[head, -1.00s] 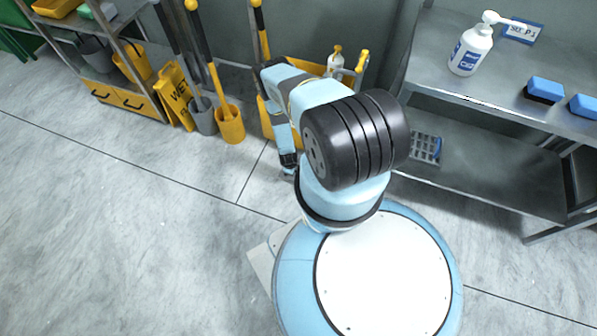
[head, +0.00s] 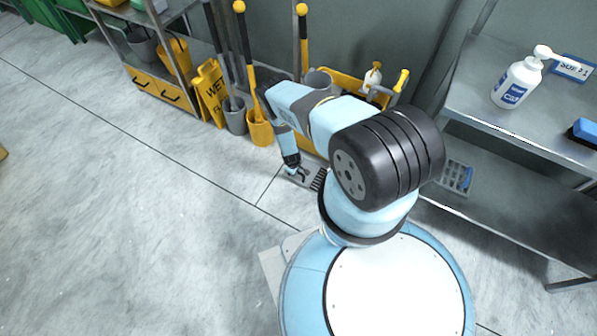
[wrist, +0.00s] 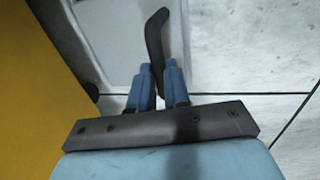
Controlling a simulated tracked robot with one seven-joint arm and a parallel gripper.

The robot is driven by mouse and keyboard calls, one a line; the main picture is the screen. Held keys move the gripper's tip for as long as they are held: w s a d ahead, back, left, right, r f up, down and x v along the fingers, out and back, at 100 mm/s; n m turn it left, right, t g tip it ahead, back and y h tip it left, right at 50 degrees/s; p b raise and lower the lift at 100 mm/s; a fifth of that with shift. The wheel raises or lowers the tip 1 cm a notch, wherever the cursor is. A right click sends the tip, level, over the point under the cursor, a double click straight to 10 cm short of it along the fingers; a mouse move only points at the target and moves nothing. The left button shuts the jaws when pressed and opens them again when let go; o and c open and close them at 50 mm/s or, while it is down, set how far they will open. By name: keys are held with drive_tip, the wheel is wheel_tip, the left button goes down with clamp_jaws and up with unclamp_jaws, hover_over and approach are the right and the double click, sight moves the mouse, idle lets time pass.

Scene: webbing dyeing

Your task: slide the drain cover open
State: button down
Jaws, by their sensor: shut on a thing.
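The drain cover (head: 301,181) is a small flat grey plate on the floor by the wall, left of my arm. A strip of dark slots (head: 319,180) shows at its right edge; my arm hides what lies further right. My gripper (head: 293,169) is down at the cover. In the wrist view, the blue fingers of my gripper (wrist: 159,88) are shut on a dark curved handle (wrist: 156,36), which stands over the pale grey cover (wrist: 200,50).
A steel shelf (head: 520,185) stands on the right. The floor (head: 130,220) to the left is clear.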

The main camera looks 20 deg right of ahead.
drive_tip(key=shift+w+d, duration=0.1)
drive_tip(key=c, duration=1.1)
unclamp_jaws()
drive_tip(key=shift+r, duration=0.1)
wheel_tip(320, 180, up, 13)
drive_tip(key=s+a, duration=0.1)
drive_tip(key=a, duration=0.1)
drive_tip(key=shift+s+r, duration=0.15)
drive_tip(key=shift+s, duration=0.25)
drive_tip(key=shift+a, duration=0.1)
